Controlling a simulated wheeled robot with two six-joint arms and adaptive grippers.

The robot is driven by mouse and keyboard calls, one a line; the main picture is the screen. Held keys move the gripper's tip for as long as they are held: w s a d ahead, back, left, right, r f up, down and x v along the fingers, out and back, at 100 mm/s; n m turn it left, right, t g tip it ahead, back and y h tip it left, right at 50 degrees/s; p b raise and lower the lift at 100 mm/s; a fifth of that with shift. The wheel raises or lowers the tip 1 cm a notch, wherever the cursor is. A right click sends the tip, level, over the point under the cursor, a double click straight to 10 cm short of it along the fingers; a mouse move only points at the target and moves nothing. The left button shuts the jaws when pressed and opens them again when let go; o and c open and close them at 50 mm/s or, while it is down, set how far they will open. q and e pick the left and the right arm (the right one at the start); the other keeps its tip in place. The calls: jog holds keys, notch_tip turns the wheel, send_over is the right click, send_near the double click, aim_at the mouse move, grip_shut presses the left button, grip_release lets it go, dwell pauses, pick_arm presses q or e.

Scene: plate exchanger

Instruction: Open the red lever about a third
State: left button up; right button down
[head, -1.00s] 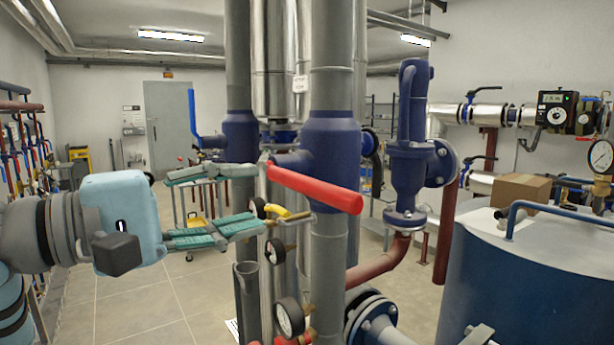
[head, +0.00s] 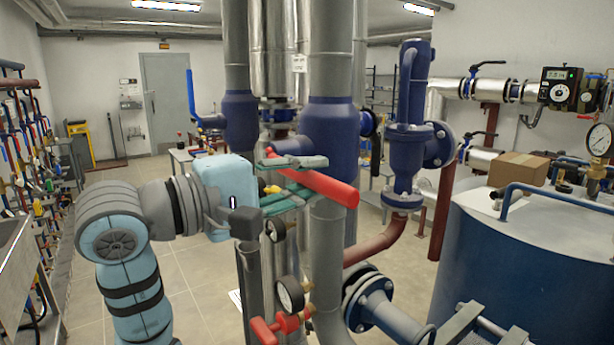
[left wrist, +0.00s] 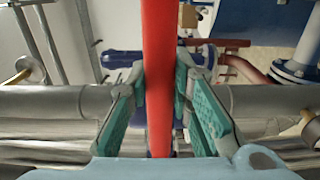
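The red lever (head: 335,190) slants down to the right in front of the grey pipe with the blue valve body (head: 330,128) in the head view. It also runs upright through the middle of the left wrist view (left wrist: 158,60). My left gripper (head: 306,177) is at the lever, its green-padded fingers one on each side of it. In the left wrist view the fingertips (left wrist: 160,85) are close to the lever's two sides; I cannot tell whether they touch it. The fingers look spread. My right gripper does not show clearly.
A pressure gauge (head: 290,294) and small red valve handles (head: 275,328) are below the lever. A flanged pipe (head: 375,297) is to their right. A blue tank (head: 500,265) fills the lower right. Open floor (head: 195,290) shows at the left.

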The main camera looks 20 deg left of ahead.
pick_arm(q)
grip_shut()
jog(key=r+n+p, duration=0.1)
jog(key=r, duration=0.1)
jog(key=r+n+p, duration=0.2)
jog(key=shift+w+a, duration=0.15)
jog(key=shift+a, duration=0.05)
jog(key=shift+w+a+r+n+p, duration=0.1)
jog(key=shift+a+r+n+p, duration=0.05)
jog(key=shift+r+n+p, duration=0.35)
jog(key=shift+w+a+r+n+p, duration=0.1)
jog(key=shift+r+n+p, duration=0.3)
jog(key=shift+r+p, duration=0.05)
jog(key=shift+w+a+r+n+p, duration=0.25)
jog(key=shift+r+n+p, duration=0.15)
jog(key=shift+r+n, duration=0.15)
jog(key=shift+f, duration=0.1)
jog(key=o, duration=0.8)
grip_release()
jog(key=shift+c, duration=0.2)
